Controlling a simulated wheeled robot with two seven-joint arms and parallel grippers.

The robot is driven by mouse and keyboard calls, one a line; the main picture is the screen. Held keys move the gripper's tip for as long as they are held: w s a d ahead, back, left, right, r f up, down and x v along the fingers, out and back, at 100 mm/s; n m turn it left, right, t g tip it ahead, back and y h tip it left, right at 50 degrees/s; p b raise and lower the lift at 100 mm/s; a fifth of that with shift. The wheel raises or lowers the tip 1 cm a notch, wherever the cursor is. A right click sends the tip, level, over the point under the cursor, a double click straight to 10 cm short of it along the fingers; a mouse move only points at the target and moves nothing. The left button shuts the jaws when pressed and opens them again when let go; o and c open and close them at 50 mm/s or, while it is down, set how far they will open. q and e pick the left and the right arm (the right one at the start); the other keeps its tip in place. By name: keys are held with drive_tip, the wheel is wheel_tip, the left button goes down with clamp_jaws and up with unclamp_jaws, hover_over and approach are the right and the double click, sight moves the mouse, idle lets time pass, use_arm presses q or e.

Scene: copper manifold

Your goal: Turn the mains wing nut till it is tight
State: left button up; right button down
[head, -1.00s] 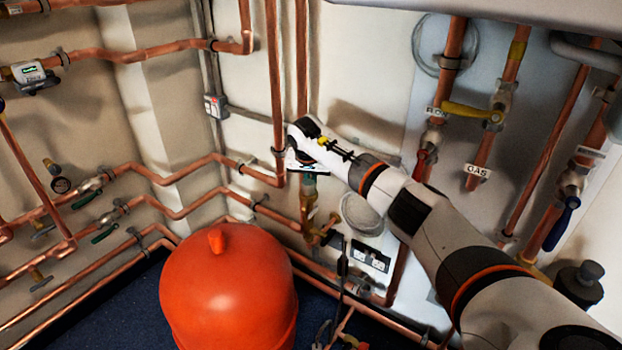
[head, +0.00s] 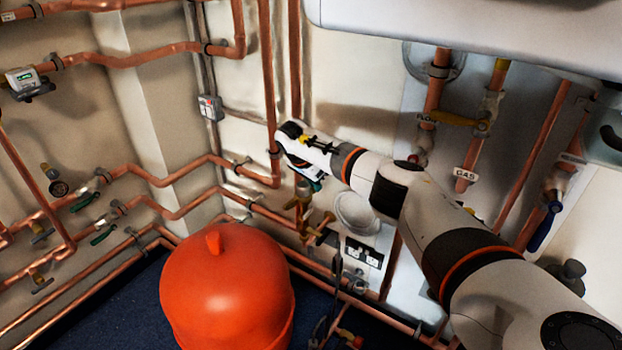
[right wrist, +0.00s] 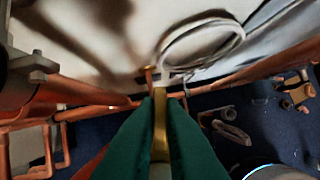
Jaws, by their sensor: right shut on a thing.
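My right gripper (head: 317,184) is at the copper pipes on the back wall, pointing down. In the right wrist view its green fingers (right wrist: 160,105) are closed around a flat brass piece (right wrist: 161,130), which looks like the mains wing nut. In the head view brass fittings (head: 302,197) show on the vertical pipe just below and left of the fingertips. A brass tap-like part (head: 321,224) sticks out a little lower. The gripper's own body hides the grasp itself in the head view. My left gripper is not in view.
A large red tank (head: 226,290) stands below left of the gripper. A white ring (right wrist: 203,45) is close to the fingers. A socket (head: 363,253) and gas pipe (head: 470,160) are to the right. A white casing (head: 480,30) overhangs at top right.

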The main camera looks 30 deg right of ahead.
use_arm(q)
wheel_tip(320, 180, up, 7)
drive_tip(key=b, duration=0.2)
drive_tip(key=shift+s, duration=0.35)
use_arm(e)
drive_tip(key=shift+s+a+m+g+y, duration=0.15)
drive_tip(key=shift+s+m+g, duration=0.4)
drive_tip(key=shift+m, duration=0.9)
drive_tip(key=shift+s+a+m+g+y, duration=0.15)
drive_tip(key=shift+s+m+g, duration=0.35)
drive_tip(key=shift+m, duration=1)
drive_tip(key=shift+s+a+m+g+y, duration=0.15)
drive_tip(key=shift+s+m+g, duration=0.35)
drive_tip(key=shift+m, duration=0.95)
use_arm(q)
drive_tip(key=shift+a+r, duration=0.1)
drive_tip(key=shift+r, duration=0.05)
use_arm(e)
drive_tip(key=shift+d, duration=0.1)
drive_tip(key=c, duration=1.5)
unclamp_jaws()
drive_tip(key=v, duration=0.7)
drive_tip(key=shift+w, duration=0.1)
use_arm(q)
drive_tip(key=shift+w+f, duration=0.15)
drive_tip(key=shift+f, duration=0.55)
use_arm(e)
drive_tip(key=shift+r, duration=0.2)
